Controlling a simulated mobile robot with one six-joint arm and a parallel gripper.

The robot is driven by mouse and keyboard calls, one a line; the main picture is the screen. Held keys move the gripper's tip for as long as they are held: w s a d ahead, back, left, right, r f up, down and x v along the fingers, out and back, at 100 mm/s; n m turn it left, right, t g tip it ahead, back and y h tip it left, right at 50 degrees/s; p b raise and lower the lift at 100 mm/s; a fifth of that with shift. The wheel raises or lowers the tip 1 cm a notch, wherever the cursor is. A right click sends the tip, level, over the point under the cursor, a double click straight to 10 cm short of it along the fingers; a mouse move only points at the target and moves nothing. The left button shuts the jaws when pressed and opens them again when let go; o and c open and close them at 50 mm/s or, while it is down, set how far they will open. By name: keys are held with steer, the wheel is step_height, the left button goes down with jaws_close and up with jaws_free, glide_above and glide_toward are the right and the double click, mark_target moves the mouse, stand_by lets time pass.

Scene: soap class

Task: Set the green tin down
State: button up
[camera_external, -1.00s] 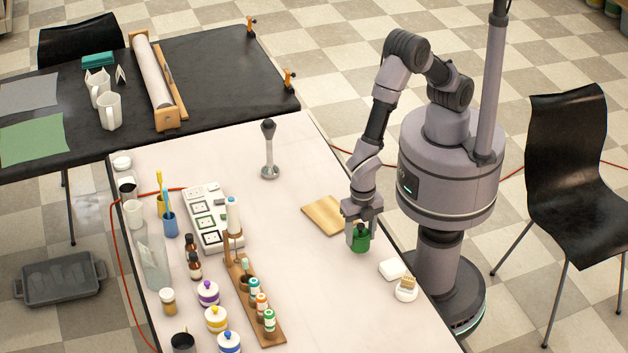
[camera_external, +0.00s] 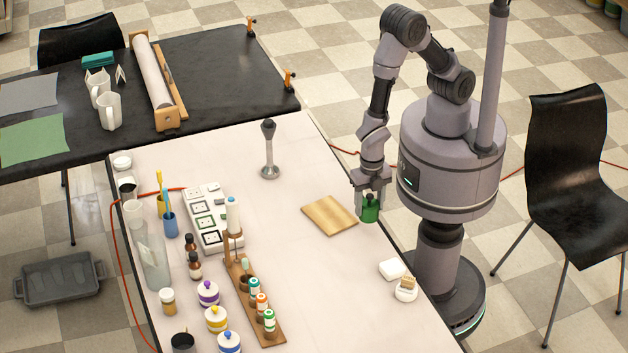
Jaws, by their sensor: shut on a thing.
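The green tin (camera_external: 370,213) is a small dark green cylinder near the right edge of the pale table (camera_external: 310,275). My gripper (camera_external: 369,201) points down and is shut on the tin, with its fingers covering the upper part. The tin looks upright, just right of a square wooden board (camera_external: 330,215) and apart from it. I cannot tell for sure whether its bottom is clear of the table.
A white block (camera_external: 392,270) and a small round dish (camera_external: 406,290) lie nearer the front at the right edge. Bottles, jars and a wooden rack (camera_external: 262,310) crowd the left. The table's middle is clear.

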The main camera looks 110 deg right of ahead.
steer(key=w+d, duration=0.1)
steer(key=w, duration=0.2)
steer(key=w+d, duration=0.1)
steer(key=w, duration=0.2)
steer(key=w+d, duration=0.2)
steer(key=w, duration=0.1)
steer(key=shift+w+r, duration=0.15)
steer(key=shift+w, duration=0.25)
steer(key=w+b, duration=0.1)
steer(key=w, duration=0.3)
steer(key=w+a+f+b, duration=0.1)
steer(key=w, duration=0.4)
steer(key=w+a+b, duration=0.1)
steer(key=w, duration=0.4)
steer(key=shift+w+a+f+b, duration=0.1)
steer(key=shift+a+f+b, duration=0.15)
steer(key=shift+b, duration=0.1)
steer(key=shift+w+f, duration=0.2)
steer(key=shift+f, duration=0.05)
steer(key=shift+f+b, duration=0.95)
steer(key=shift+f, duration=0.4)
steer(key=shift+f, duration=0.2)
steer(key=o, duration=1.6)
steer(key=shift+r, duration=0.1)
